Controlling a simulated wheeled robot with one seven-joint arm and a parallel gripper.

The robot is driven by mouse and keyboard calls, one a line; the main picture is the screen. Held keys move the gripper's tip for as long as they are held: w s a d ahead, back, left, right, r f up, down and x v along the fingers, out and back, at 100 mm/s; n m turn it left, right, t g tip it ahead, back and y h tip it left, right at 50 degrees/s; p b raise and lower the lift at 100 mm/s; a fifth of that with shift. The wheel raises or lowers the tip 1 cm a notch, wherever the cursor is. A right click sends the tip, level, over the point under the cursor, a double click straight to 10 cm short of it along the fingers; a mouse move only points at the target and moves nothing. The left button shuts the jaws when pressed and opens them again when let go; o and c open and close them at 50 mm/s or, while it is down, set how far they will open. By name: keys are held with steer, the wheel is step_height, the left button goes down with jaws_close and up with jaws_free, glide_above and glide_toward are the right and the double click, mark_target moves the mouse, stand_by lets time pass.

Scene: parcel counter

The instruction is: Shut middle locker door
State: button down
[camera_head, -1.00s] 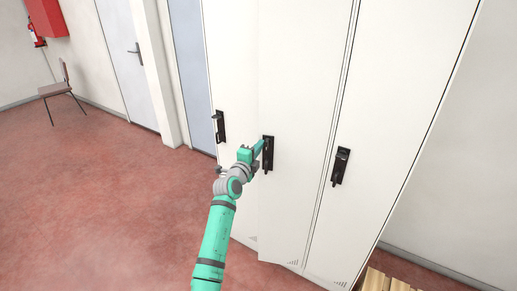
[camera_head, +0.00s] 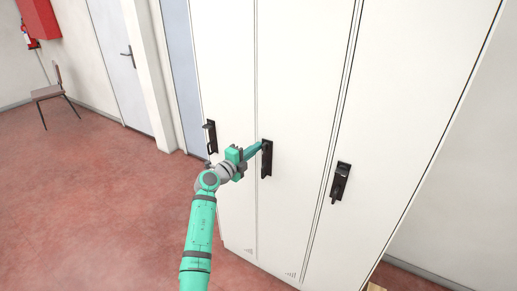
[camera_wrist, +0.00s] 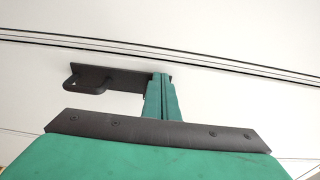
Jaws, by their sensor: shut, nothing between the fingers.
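The middle locker door (camera_head: 300,120) is white and looks flush, or nearly so, with the doors on both sides. Its black handle plate (camera_head: 266,160) is near the door's left edge. My gripper (camera_head: 259,147) is shut and empty, with its fingertips at the upper part of that plate. In the wrist view, the closed teal fingers (camera_wrist: 162,98) reach the dark handle plate (camera_wrist: 110,78) at one end; whether they touch it I cannot tell. The dark seam lines beside the door run across the wrist view.
The left locker has a black handle (camera_head: 210,137), and the right locker has another (camera_head: 340,182). Red floor (camera_head: 90,200) is open to the left. A chair (camera_head: 50,95) stands far left, by a grey-white room door (camera_head: 115,60). Part of a wooden item (camera_head: 375,287) shows at the bottom right.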

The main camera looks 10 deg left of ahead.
steer(key=shift+w, duration=0.5)
steer(key=shift+d, duration=0.15)
